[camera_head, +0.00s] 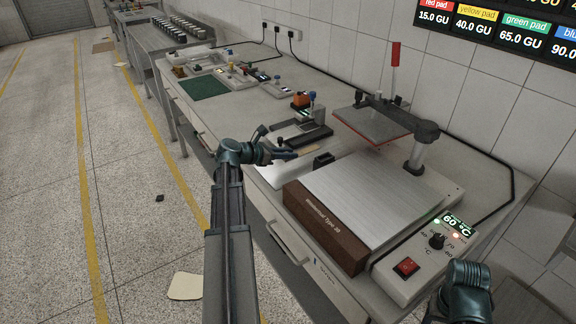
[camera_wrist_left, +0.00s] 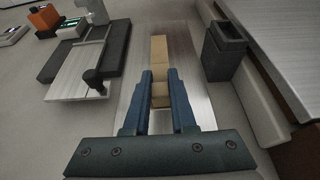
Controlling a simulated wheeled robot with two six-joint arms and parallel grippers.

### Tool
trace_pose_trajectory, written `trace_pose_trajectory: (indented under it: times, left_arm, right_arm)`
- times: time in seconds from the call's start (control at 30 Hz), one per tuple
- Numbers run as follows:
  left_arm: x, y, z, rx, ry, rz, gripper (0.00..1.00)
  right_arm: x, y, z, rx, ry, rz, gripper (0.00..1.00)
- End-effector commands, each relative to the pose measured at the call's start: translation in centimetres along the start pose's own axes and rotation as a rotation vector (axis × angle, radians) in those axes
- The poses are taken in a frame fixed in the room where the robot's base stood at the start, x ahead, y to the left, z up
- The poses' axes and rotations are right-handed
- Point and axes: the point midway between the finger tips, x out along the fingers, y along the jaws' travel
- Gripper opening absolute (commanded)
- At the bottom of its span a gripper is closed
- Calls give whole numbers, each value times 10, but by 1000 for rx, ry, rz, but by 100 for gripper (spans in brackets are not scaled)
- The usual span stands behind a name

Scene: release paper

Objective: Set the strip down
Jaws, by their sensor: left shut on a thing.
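The strip (camera_wrist_left: 159,50) is a narrow tan piece. In the left wrist view it runs forward from between the fingers of my left gripper (camera_wrist_left: 160,88), which is shut on its near part. Below it is a flat shiny metal plate (camera_wrist_left: 188,55); I cannot tell whether the strip touches it. In the head view my left gripper (camera_head: 287,155) is low over the bench, left of the hot-plate machine, with the strip (camera_head: 305,150) just past its fingertips. Part of my right arm shows at the bottom right; its fingers are out of view.
A small dark open holder (camera_wrist_left: 224,48) stands right of the strip. A dark fixture with a metal plate (camera_wrist_left: 78,74) is to the left. The press machine (camera_head: 368,196) with its raised plate (camera_head: 370,125) fills the right. A green mat (camera_head: 204,87) lies farther back.

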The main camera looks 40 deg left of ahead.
Motion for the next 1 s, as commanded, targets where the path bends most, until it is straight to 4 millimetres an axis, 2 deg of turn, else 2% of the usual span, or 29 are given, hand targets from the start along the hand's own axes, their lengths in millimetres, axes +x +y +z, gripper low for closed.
trace_pose_trajectory:
  times: [0.2, 0.3, 0.7, 0.73, 0.8, 0.9, 1.0]
  left_arm:
    - [11, 0, -27, 0, 0, 0, 0]
    - [14, 0, -34, 0, 0, 0, 0]
    - [15, 0, -36, 0, 0, 0, 0]
    - [15, 0, -36, 0, 0, 0, 26]
    - [14, 0, -35, 0, 0, 0, 38]
    - [14, 0, -35, 0, 0, 0, 54]
    - [14, 0, -35, 0, 0, 0, 54]
  right_arm:
    - [29, -3, -2, 0, 0, 0, 62]
    - [37, -4, -2, 0, 0, 0, 62]
    - [39, -4, -2, 0, 0, 0, 62]
    - [39, -4, -2, 0, 0, 0, 62]
    - [37, -4, -2, 0, 0, 0, 62]
    - [37, -4, -2, 0, 0, 0, 62]
    - [37, -4, -2, 0, 0, 0, 62]
